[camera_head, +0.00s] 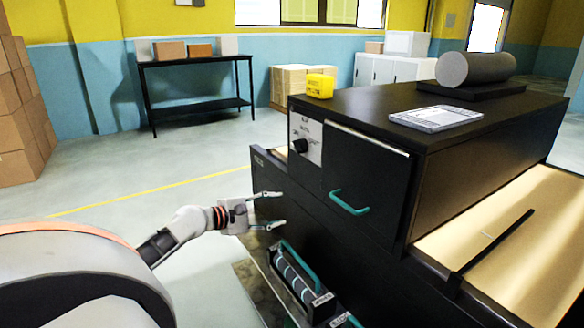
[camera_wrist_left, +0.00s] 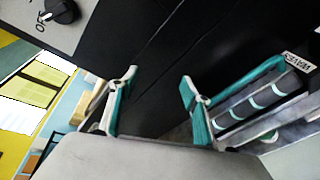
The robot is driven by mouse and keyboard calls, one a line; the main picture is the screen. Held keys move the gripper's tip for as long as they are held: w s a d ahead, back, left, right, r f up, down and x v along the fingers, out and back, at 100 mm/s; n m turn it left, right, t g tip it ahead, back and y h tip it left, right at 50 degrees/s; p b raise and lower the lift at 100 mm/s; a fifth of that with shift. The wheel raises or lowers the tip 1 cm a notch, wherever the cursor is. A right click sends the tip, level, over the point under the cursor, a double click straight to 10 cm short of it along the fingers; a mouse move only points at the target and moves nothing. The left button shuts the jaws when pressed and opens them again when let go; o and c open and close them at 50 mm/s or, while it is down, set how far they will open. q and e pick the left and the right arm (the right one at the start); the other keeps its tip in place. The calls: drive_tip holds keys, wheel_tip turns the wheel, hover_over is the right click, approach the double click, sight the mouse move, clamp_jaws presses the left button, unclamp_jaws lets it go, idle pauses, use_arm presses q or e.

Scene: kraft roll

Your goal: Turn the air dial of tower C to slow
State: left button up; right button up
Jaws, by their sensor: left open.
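The dial also shows at the top left of the left wrist view (camera_wrist_left: 62,11), with a white pointer mark. My left gripper (camera_head: 281,209) is open and empty, below and left of the dial and apart from it. In the left wrist view its two teal-padded fingers (camera_wrist_left: 160,76) are spread before the black front. My right gripper is not in view.
A teal-handled door (camera_head: 368,172) is right of the dial. A cassette of grey rollers with a teal handle (camera_head: 297,278) sits low, below my left gripper. A yellow box (camera_head: 320,85) and a paper stack (camera_head: 436,118) lie on top. Floor left of the machine is clear.

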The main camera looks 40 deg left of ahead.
sight(295, 147)
use_arm(q)
drive_tip(key=w+a+r+n+t+h, duration=0.1)
drive_tip(key=a+r+n, duration=0.15)
drive_tip(key=r, duration=0.65)
drive_tip(key=w+a+r+n+t+h, duration=0.1)
drive_tip(key=r+n+t, duration=0.15)
drive_tip(key=r, duration=0.55)
drive_tip(key=shift+g, duration=0.45)
drive_tip(key=shift+x, duration=3.75)
drive_tip(key=shift+d, duration=0.1)
drive_tip(key=c, duration=1.1)
